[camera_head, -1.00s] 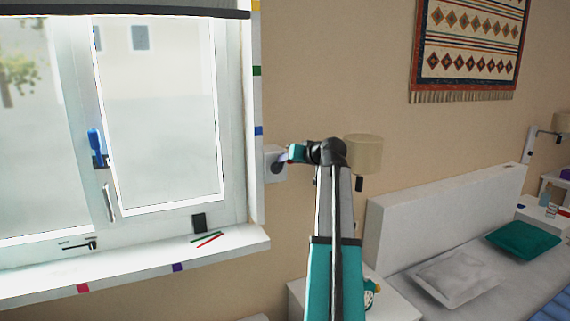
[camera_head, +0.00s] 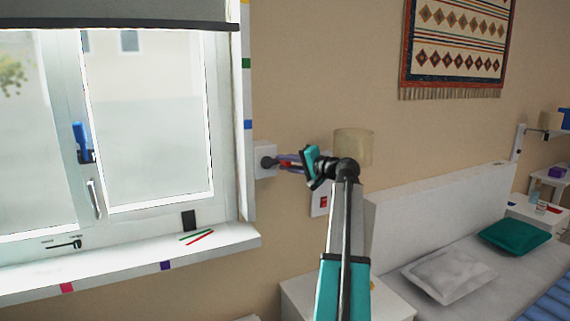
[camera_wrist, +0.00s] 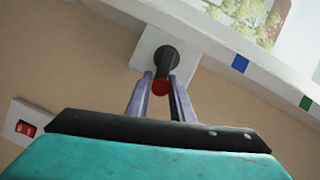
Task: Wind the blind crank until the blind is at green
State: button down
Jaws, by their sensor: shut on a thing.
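The grey blind (camera_head: 120,12) hangs over the top of the window. The right end of its black bottom bar is between the yellow mark (camera_head: 245,3) and the green mark (camera_head: 246,63), above the green one. The blind crank has a white wall box (camera_head: 264,147) and a black hub (camera_head: 268,163) right of the window; its red handle shows in the wrist view (camera_wrist: 160,88). My gripper (camera_head: 284,160) is shut on the red handle, its two grey fingers (camera_wrist: 160,82) on either side. The fingers partly hide the handle.
A blue mark (camera_head: 248,125) is lower on the frame. The sill (camera_head: 120,262) holds thin green and red sticks and a black block. A lamp (camera_head: 353,147) and a plate with a red switch (camera_head: 322,203) are near my arm. A bed stands right.

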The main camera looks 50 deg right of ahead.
jog(key=f+m, duration=0.1)
jog(key=f+m+t+b, duration=0.1)
jog(key=m, duration=0.1)
jog(key=f+m+t, duration=0.1)
jog(key=m, duration=0.1)
jog(key=shift+w+a+f+b, duration=0.1)
jog(key=shift+a+b, duration=0.25)
jog(key=shift+b, duration=0.05)
jog(key=shift+w+a+f+m+t+b, duration=0.1)
jog(key=shift+f+m+t+b, duration=0.15)
jog(key=shift+m, duration=0.35)
jog(key=shift+a+f+m+t+b, duration=0.1)
jog(key=shift+m+t, duration=0.15)
jog(key=shift+m, duration=0.35)
jog(key=shift+w+a+f+m+t+h, duration=0.1)
jog(key=shift+m+t+h, duration=0.05)
jog(key=shift+m, duration=0.35)
jog(key=shift+w+a+f+m+t+h, duration=0.1)
jog(key=shift+m+t+h, duration=0.05)
jog(key=shift+m, duration=0.35)
jog(key=shift+r, duration=0.1)
jog(key=c, duration=1.6)
grip_release()
jog(key=shift+o, duration=0.2)
jog(key=shift+s, duration=0.15)
